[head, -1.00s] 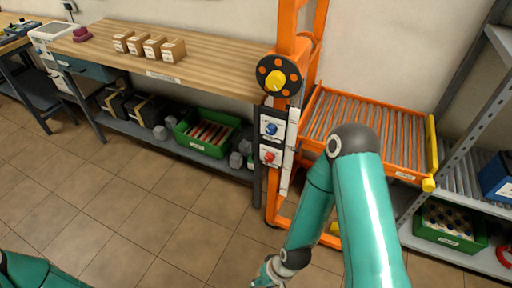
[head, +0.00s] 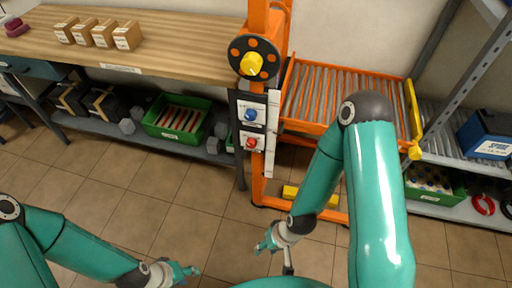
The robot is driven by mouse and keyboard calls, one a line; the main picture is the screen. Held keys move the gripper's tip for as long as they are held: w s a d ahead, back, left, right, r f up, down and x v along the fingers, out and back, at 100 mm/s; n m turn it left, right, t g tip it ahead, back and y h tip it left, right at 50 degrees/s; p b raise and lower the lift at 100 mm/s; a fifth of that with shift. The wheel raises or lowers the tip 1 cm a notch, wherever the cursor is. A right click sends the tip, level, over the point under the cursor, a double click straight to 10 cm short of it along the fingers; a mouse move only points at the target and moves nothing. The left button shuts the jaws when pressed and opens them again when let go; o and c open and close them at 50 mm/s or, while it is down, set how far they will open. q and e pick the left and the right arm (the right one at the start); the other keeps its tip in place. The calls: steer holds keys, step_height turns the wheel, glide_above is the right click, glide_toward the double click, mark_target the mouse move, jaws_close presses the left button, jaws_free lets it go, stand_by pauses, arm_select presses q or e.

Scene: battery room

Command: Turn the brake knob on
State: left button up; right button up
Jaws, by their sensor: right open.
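An orange lift frame (head: 258,185) carries a control panel with a blue knob (head: 250,115) above and a red knob (head: 251,143) below. The labels are too small to read, so I cannot tell which is the brake knob. Above them is a black disc with orange spots (head: 238,47) and a yellow knob (head: 251,64) at its centre. My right gripper (head: 264,244) is open and empty, low in front of the frame and apart from the panel. My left gripper (head: 186,272) is near the bottom edge, left of the right one; its jaw opening is unclear.
A wooden workbench (head: 180,45) with small boxes stands left of the frame, a green crate (head: 178,118) on its lower shelf. An orange roller table (head: 345,95) is to the right, then a grey rack (head: 475,85). The tiled floor (head: 130,190) in front is clear.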

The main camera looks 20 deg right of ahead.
steer(key=shift+o, duration=2)
steer(key=shift+w+f, duration=0.2)
steer(key=shift+o, duration=0.3)
steer(key=w+f+t+h+b, duration=0.1)
steer(key=w+f+t+b, duration=0.1)
steer(key=w+b, duration=0.1)
steer(key=w+a+f+t+b, duration=0.1)
steer(key=w+f+b, duration=0.1)
steer(key=w, duration=0.4)
steer(key=shift+f+t+h+b, duration=0.25)
steer(key=shift+t+h+b, duration=0.15)
steer(key=shift+b, duration=0.15)
steer(key=m+t+h+b, duration=0.2)
steer(key=t+h+b, duration=0.8)
steer(key=h+b, duration=0.45)
glide_toward(250, 145)
steer(key=w+d+b, duration=0.1)
steer(key=w+d, duration=0.1)
steer(key=w+d+y+b, duration=0.1)
steer(key=w+d, duration=0.1)
steer(key=w+d+y, duration=0.1)
steer(key=w+d, duration=0.1)
steer(key=shift+w+r+t+b, duration=0.25)
steer(key=shift+r+t+b, duration=0.05)
steer(key=shift+b, duration=0.1)
steer(key=shift+a, duration=0.1)
